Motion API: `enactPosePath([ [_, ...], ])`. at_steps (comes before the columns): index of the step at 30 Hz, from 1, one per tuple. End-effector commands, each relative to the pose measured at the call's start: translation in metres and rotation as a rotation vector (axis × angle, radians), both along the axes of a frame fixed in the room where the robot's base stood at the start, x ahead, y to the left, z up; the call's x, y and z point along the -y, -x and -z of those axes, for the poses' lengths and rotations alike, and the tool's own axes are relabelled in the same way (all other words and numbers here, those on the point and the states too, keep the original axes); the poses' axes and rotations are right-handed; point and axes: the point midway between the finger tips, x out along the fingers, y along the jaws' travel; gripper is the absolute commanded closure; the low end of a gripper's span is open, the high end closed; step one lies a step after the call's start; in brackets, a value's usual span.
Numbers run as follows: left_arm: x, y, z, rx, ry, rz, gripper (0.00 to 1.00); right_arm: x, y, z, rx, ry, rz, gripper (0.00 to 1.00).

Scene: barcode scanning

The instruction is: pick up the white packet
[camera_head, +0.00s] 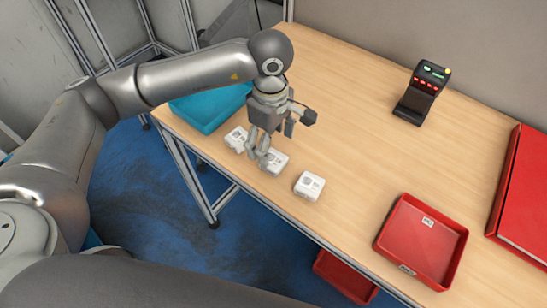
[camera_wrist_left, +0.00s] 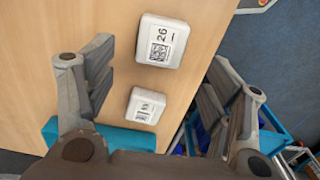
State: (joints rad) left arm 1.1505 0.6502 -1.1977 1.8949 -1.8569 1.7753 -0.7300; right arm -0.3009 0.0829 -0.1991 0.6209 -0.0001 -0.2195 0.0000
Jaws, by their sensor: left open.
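Three white packets sit in a row near the table's front edge in the head view: one by the teal bin (camera_head: 234,138), a middle one (camera_head: 277,163), and one to the right (camera_head: 309,186). My left gripper (camera_head: 274,147) is open and empty over the left and middle packets, partly hiding them. In the left wrist view, the fingers of the left gripper (camera_wrist_left: 162,58) are spread. One white packet (camera_wrist_left: 162,40), with a code and "26", shows between the fingertips; another packet (camera_wrist_left: 146,105) shows lower down. My right gripper is not in view.
The teal bin (camera_head: 203,116) stands left of the packets. A black scanner (camera_head: 418,96) stands at the back. A red tray (camera_head: 425,235) and a large red box (camera_head: 527,185) are on the right. Another red bin (camera_head: 343,277) is below the table edge. The table's middle is clear.

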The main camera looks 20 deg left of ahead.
Motion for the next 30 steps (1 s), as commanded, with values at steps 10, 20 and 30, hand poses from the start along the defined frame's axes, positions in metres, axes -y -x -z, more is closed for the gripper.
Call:
enactPosePath([
  [10, 0.006, 0.004, 0.034, -0.007, 0.001, 0.0, 0.25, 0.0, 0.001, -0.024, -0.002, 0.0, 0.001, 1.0],
  [20, 0.006, 0.002, 0.058, 0.0, 0.003, 0.001, 0.25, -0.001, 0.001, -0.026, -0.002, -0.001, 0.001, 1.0],
  [30, 0.006, 0.002, 0.058, 0.0, 0.003, 0.001, 0.56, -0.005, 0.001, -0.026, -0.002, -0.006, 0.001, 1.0],
])
